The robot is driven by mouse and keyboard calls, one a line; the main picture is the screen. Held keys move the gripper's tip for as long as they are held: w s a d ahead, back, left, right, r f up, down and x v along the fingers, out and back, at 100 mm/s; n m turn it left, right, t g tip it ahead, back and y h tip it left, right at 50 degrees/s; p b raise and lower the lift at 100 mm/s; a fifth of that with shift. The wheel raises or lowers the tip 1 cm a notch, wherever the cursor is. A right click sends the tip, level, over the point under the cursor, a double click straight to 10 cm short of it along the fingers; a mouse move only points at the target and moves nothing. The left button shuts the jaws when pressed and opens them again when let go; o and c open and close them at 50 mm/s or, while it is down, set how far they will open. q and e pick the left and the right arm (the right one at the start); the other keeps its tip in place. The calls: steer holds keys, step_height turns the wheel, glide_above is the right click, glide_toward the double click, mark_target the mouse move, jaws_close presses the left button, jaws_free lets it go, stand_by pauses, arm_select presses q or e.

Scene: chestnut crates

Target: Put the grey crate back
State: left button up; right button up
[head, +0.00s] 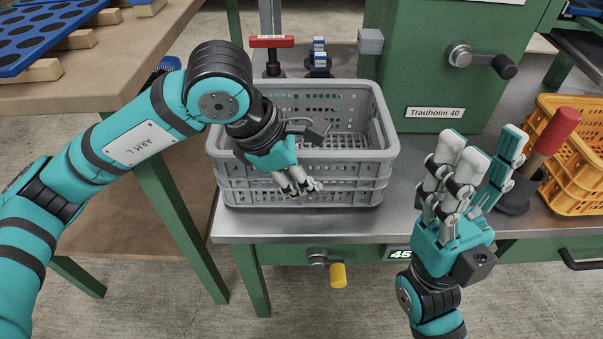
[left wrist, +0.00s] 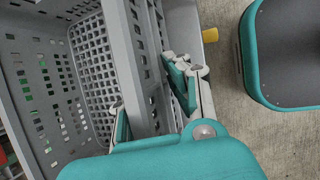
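The grey crate (head: 305,185), an open perforated plastic box, stands upright on the steel counter and looks empty. In the left wrist view its near wall's rim (left wrist: 122,60) runs between the fingers of my left gripper. My left gripper (head: 298,184) points down at the front wall. Some fingers are outside the wall, and another shows on the inner side in the left wrist view (left wrist: 150,100). Whether they press on the wall is unclear. My right gripper (head: 470,170) is open and empty, its fingers pointing up, right of the crate.
A green machine (head: 440,80) labelled Trauholm 40 stands behind right. A red-handled tool (head: 555,132) and an orange crate (head: 570,160) are at the right. A red-topped clamp (head: 271,50) and small blue items (head: 319,55) stand behind the crate. A wooden table (head: 120,70) is at the left.

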arm_select(q)
steer(key=o, duration=0.4)
